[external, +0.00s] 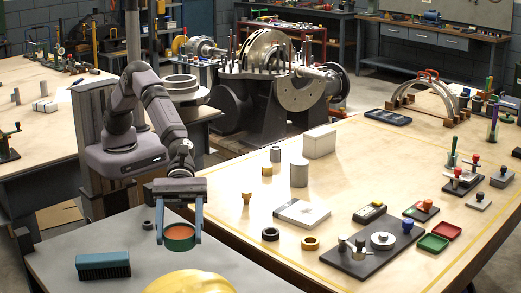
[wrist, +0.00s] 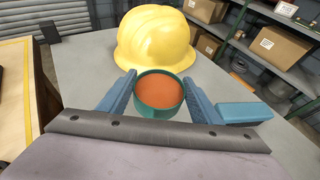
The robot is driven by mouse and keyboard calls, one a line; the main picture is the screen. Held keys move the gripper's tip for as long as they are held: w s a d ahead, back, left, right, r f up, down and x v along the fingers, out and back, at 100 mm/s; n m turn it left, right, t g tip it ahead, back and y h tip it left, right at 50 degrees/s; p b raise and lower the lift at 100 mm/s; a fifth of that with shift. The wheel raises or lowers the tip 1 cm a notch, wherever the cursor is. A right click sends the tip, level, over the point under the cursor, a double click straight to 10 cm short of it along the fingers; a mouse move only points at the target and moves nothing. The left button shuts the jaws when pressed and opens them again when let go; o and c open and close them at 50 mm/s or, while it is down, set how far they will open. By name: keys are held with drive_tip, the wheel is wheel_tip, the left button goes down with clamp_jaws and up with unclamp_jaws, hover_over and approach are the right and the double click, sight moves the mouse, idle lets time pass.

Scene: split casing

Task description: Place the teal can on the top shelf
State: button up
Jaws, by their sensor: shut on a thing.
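The teal can (external: 179,243) is a short round can with an orange-brown top. My gripper (external: 179,236) has its two blue fingers on either side of it, shut on it, over the grey table at the front left. In the wrist view the can (wrist: 160,95) sits upright between the fingers of my gripper (wrist: 159,90). I cannot tell whether the can's bottom touches the table. The shelf unit (wrist: 262,55) stands beyond the table at the right of the wrist view; its top shelf is not clearly seen.
A yellow hard hat (wrist: 155,38) sits on the grey table (wrist: 85,60) just beyond the can. A blue brush (external: 103,265) and a small dark ring (external: 147,225) lie to the left. Cardboard boxes (wrist: 276,48) fill parts of the shelves. The wooden bench (external: 340,165) holds many parts.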

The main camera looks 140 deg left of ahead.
sight(184, 268)
drive_tip(key=shift+f+p, duration=0.3)
drive_tip(key=shift+f, duration=3.15)
drive_tip(key=shift+f, duration=0.15)
drive_tip(key=o, duration=1.4)
drive_tip(key=shift+s+a, duration=0.15)
drive_tip(key=shift+a, duration=0.05)
drive_tip(key=b+v, duration=0.3)
drive_tip(key=v, duration=0.8)
drive_tip(key=shift+s+a+r, duration=0.2)
